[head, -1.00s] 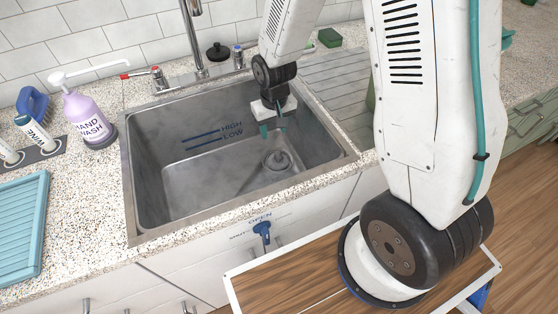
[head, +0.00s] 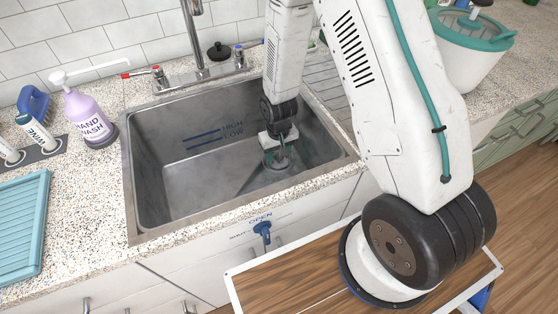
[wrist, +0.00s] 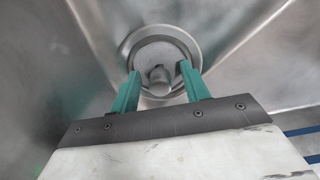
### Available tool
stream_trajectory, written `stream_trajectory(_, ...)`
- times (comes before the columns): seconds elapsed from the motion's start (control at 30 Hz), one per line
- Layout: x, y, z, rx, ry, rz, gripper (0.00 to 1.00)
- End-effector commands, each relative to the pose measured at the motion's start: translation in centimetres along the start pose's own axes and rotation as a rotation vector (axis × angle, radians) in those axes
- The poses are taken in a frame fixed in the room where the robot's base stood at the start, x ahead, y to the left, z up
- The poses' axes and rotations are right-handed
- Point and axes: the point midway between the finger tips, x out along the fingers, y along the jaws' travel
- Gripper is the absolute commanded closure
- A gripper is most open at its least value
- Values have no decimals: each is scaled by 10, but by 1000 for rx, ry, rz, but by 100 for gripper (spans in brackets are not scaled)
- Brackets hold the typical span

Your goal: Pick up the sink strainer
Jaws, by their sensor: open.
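The sink strainer (wrist: 159,74) is a round grey metal piece with a raised knob, seated in the drain at the bottom of the steel sink (head: 160,185). In the wrist view my gripper (wrist: 158,82) has its two green fingers apart, one on each side of the knob in the picture. I cannot tell whether the fingertips are level with the knob or still above it. In the head view my gripper (head: 280,158) is down inside the sink over the drain and hides most of the strainer.
Steel sink walls surround my gripper. The tap (head: 197,40) stands behind the sink. A purple hand wash bottle (head: 88,118) and a teal rack (head: 22,225) are on the left counter. A white bin with a teal rim (head: 470,60) stands at the right.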

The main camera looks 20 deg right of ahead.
Motion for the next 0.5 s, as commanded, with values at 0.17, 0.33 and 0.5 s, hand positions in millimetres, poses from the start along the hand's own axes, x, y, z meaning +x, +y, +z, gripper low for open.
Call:
stream_trajectory(0.17,0,0,0,0,1,0,57)
stream_trajectory(0.33,0,0,0,0,1,0,100)
stream_trajectory(0.5,-1,0,0,0,1,0,100)
